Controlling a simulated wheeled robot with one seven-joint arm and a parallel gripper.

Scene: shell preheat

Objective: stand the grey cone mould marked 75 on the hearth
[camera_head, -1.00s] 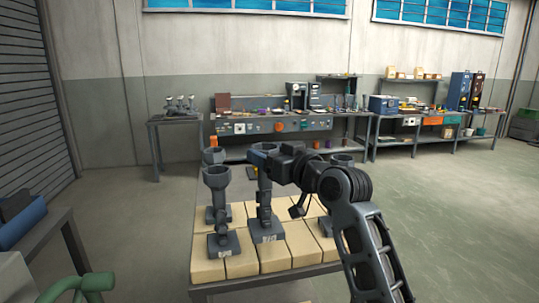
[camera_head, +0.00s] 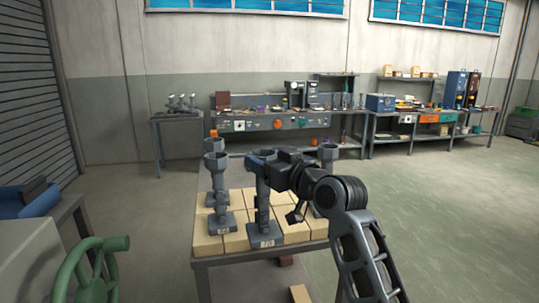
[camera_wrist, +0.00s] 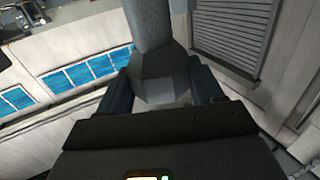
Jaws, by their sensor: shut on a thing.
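The grey cone mould (camera_head: 263,208) is upright in my gripper (camera_head: 272,170), with a flared cup on top and a square foot below. Its foot carries a pale label that seems to read 75. In the wrist view the two fingers (camera_wrist: 161,92) close on the sides of the grey mould (camera_wrist: 158,72). In the head view its foot shows in front of the pale brick top of a table (camera_head: 292,233), which looks like the hearth. It seems held clear of the bricks, but the gap is hard to judge.
A similar grey mould (camera_head: 221,222) stands left on the bricks, with another close behind it. One more (camera_head: 328,152) is partly hidden behind my arm at the right. A green wheel (camera_head: 92,268) is at the near left. Open floor (camera_head: 440,210) lies to the right.

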